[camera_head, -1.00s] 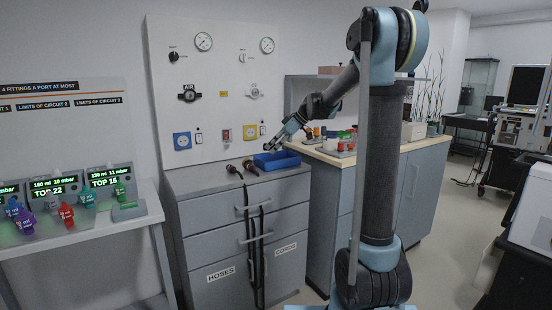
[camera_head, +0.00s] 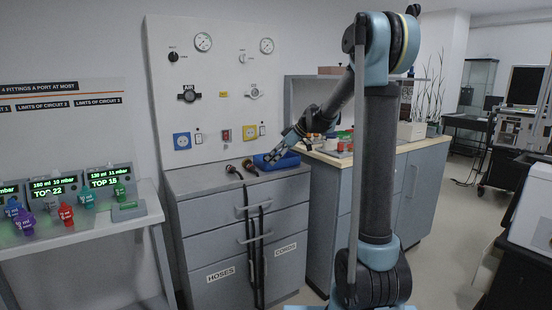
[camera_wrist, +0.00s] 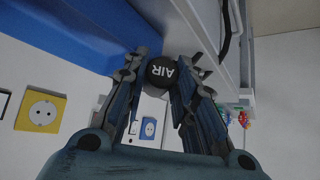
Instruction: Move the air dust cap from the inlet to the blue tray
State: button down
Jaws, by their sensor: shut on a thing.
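The black air dust cap (camera_wrist: 161,70), a round disc lettered AIR, is held between the fingertips of my gripper (camera_wrist: 160,76) in the wrist view. The blue tray (camera_wrist: 72,32) fills the upper left of that view, close to the fingers. In the head view the tray (camera_head: 290,161) sits on the right end of the grey cabinet top, and my gripper (camera_head: 269,157) is low at its front left edge, partly covering it. The AIR inlet (camera_head: 188,95) is on the wall panel.
The wall panel (camera_head: 215,130) with gauges and sockets stands behind. A wooden-topped counter (camera_head: 385,150) with small items is at the right.

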jog(key=shift+f, duration=0.15)
jog(key=c, duration=1.3)
grip_release()
jog(key=shift+r, duration=0.3)
jog(key=v, duration=1.2)
jog(key=shift+r, duration=0.35)
